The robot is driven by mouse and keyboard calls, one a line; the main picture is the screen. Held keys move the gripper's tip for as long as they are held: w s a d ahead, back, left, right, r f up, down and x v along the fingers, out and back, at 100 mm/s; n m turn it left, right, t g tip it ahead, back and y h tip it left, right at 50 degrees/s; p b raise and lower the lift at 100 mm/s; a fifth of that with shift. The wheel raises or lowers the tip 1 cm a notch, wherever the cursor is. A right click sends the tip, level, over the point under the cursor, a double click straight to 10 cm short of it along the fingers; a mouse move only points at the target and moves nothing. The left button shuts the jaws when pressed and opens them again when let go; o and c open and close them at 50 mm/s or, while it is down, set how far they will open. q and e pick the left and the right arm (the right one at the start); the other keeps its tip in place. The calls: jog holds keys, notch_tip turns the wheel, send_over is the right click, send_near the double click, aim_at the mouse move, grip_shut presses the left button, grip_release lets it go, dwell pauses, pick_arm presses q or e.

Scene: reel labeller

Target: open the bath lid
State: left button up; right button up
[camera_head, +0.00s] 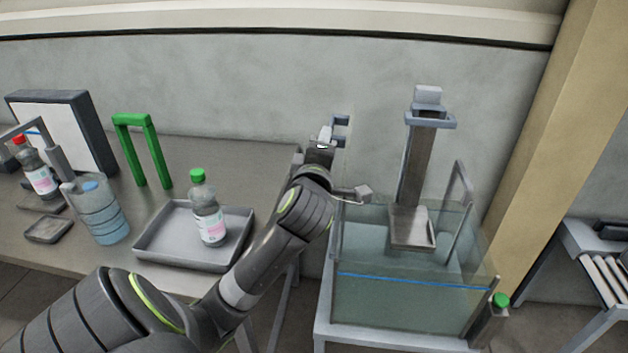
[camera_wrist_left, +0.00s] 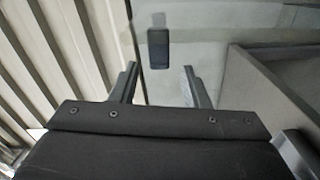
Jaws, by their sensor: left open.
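The bath is a clear-walled tank (camera_head: 400,300) with a blue line around it, standing on a pale frame at the right. I cannot make out a separate lid, as the panes are see-through. A small grey block (camera_head: 363,192) on a thin rod sits at the tank's left upper edge. My left gripper (camera_head: 341,128) is open and empty, above and behind that block, near the wall. In the left wrist view the open fingers (camera_wrist_left: 160,88) show with a dark block (camera_wrist_left: 158,45) beyond them, apart from both. My right gripper is not in view.
A grey column (camera_head: 415,155) with a small tray (camera_head: 412,228) stands in the tank. A bottle with a green cap (camera_head: 208,215) is in a grey tray (camera_head: 150,245) on the table. A green arch (camera_head: 135,120) and blue jug (camera_head: 103,212) stand further left. A tan post (camera_head: 530,130) rises at right.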

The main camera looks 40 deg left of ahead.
pick_arm(q)
jog(key=p+v, duration=0.6)
jog(key=v, duration=0.5)
jog(key=shift+s, duration=0.1)
dwell(0.5)
